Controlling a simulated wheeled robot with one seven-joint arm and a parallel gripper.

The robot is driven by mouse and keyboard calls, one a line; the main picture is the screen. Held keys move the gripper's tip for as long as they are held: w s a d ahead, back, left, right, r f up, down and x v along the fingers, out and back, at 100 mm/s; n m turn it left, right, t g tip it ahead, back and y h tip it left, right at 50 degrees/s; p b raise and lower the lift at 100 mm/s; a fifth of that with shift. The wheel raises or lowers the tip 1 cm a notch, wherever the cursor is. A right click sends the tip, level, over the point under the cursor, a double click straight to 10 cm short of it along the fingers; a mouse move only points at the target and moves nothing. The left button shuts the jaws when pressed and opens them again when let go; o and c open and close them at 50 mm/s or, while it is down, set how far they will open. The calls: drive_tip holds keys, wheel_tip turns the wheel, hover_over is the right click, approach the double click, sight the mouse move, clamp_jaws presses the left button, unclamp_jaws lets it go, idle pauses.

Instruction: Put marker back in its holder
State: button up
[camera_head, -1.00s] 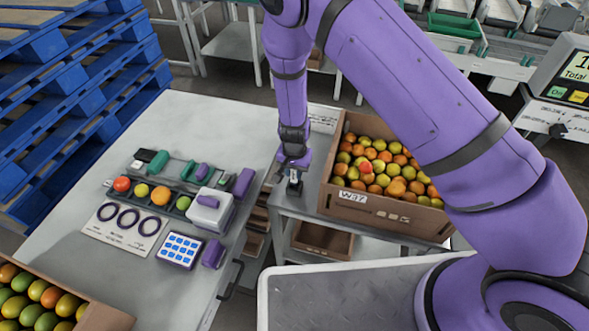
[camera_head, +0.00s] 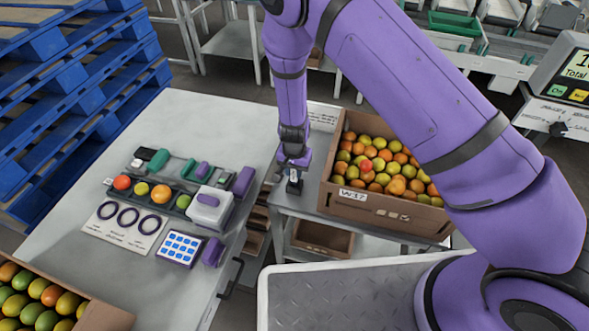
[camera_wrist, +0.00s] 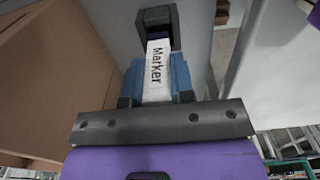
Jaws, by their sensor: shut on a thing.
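The marker (camera_wrist: 156,62) is white with its name printed along it and shows in the wrist view between the blue fingers of my gripper (camera_wrist: 157,80). My gripper is shut on it. A small black holder (camera_wrist: 158,18) with a purple part at its opening is just beyond the fingers, in line with the marker's far end. I cannot tell how far the marker is inside it. In the head view my gripper (camera_head: 293,162) points down at the holder (camera_head: 294,187), which stands at the left edge of the grey stand (camera_head: 310,211). The marker is hidden there.
To the left is a table (camera_head: 195,112) with a sorting gauge, a ring card (camera_head: 124,228) and a keypad (camera_head: 180,248). Blue pallets (camera_head: 95,95) stand at far left.

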drive_tip(key=shift+f, duration=1.4)
drive_tip(key=o, duration=1)
drive_tip(key=shift+c, duration=0.2)
drive_tip(key=c, duration=0.3)
drive_tip(key=shift+r, duration=3.45)
